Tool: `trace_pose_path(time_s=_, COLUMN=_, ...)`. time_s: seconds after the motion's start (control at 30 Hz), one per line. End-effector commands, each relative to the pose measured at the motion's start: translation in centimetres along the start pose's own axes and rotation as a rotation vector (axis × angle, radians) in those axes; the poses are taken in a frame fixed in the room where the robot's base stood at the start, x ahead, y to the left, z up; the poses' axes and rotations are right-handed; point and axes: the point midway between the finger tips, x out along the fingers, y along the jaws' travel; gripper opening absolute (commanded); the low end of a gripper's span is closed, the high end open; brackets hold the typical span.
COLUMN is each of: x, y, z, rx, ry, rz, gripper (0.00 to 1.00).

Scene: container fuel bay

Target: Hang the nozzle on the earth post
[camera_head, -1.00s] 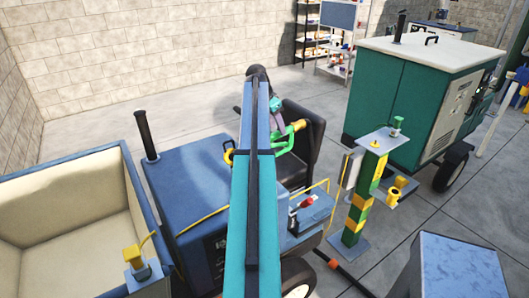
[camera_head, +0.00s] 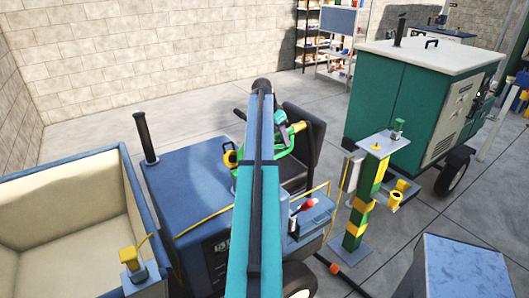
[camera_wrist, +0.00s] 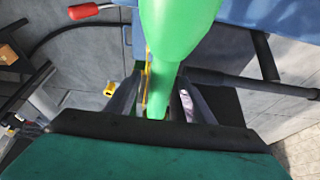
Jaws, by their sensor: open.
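The green nozzle (camera_head: 281,142) lies over the blue machine by the dark seat, partly hidden behind my arm in the head view. In the wrist view the nozzle (camera_wrist: 178,45) comes down from the top between the fingers of my gripper (camera_wrist: 160,98). The fingers stand apart on either side of its narrow lower part, with no clear grip on it. In the head view my gripper is mostly hidden behind my arm. The earth post (camera_head: 363,205), banded green and yellow, stands upright to the right. A yellow holder (camera_head: 396,199) sticks out from its side.
A blue machine (camera_head: 190,190) with an exhaust stack and yellow rails fills the middle. A cream-lined open bin (camera_head: 60,215) is at left. A green generator (camera_head: 400,100) stands behind the post. A blue-grey box (camera_head: 463,270) is at front right. Floor around the post is partly clear.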

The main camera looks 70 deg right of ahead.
Motion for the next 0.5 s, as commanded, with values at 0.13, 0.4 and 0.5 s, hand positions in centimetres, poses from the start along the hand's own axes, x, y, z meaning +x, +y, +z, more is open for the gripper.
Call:
trace_pose_path(time_s=0.13, x=0.00, y=0.02, z=-0.01, rx=0.000, ry=0.000, rz=0.000, gripper=0.28)
trace_pose_path(time_s=0.4, x=-0.12, y=0.03, z=-0.09, rx=0.000, ry=0.001, rz=0.000, gripper=0.00)
trace_pose_path(time_s=0.5, x=-0.36, y=0.02, z=-0.19, rx=0.001, ry=0.001, rz=0.000, gripper=0.00)
